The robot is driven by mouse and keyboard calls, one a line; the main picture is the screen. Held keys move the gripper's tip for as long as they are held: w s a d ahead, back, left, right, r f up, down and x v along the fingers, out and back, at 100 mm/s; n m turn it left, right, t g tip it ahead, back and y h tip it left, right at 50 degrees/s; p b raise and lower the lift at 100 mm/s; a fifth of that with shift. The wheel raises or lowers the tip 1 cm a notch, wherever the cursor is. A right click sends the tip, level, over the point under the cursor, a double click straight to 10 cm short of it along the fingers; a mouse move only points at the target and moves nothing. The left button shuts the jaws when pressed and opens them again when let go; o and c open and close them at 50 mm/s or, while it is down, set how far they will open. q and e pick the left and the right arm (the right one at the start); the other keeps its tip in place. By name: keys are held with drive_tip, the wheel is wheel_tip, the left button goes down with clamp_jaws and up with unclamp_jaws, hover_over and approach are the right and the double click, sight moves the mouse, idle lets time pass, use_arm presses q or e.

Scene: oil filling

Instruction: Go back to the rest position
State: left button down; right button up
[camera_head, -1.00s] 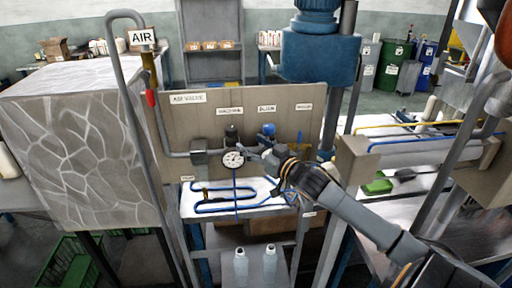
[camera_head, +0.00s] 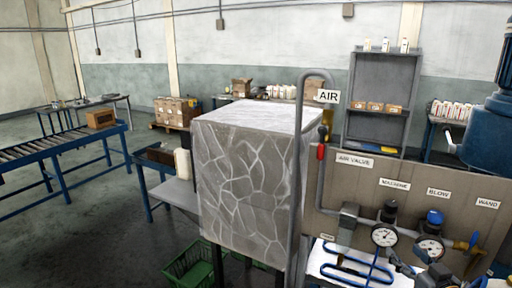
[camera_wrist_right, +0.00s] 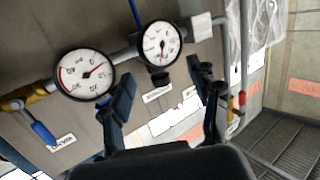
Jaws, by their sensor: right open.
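My right gripper (camera_wrist_right: 162,88) is open and empty in the right wrist view, its two dark fingers apart in front of the valve panel. A white gauge (camera_head: 384,235) sits under the MACHINE label, and a second gauge (camera_head: 430,247) sits under the BLOW label. Both gauges also show beyond the fingers in the wrist view. My left gripper is not in view.
A large stone-patterned block (camera_head: 248,185) stands left of the panel (camera_head: 345,185). A grey vertical pipe (camera_head: 300,190) with a red handle runs between them. A green crate (camera_head: 188,268) lies on the floor. A roller conveyor (camera_head: 60,148) is at the left, with open floor before it.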

drive_tip(key=s+a+f+g, duration=0.4)
drive_tip(key=s+a+f, duration=0.2)
drive_tip(key=f, duration=0.4)
drive_tip(key=s+a+f+n+g, duration=0.1)
drive_tip(key=s+a+f+g, duration=0.2)
drive_tip(key=s+a, duration=0.35)
drive_tip(key=s+a+f+g, duration=0.3)
drive_tip(key=s+f, duration=0.1)
drive_tip(key=s, duration=0.6)
drive_tip(key=s+a+f+n+g, duration=0.1)
drive_tip(key=s+a+f+g, duration=0.2)
drive_tip(key=s+a, duration=0.35)
wheel_tip(320, 180, down, 34)
drive_tip(key=s+d+f+g+b, duration=0.1)
drive_tip(key=s+b, duration=0.2)
drive_tip(key=b, duration=0.5)
drive_tip(key=s+d+f+b, duration=0.1)
drive_tip(key=s+f+b, duration=0.2)
drive_tip(key=s+f, duration=0.5)
drive_tip(key=s+d+f+g+b, duration=0.1)
drive_tip(key=s+d+f+b, duration=0.1)
drive_tip(key=s+f, duration=0.6)
wheel_tip(320, 180, down, 5)
drive_tip(key=shift+d+b, duration=0.2)
drive_tip(key=shift+b, duration=0.55)
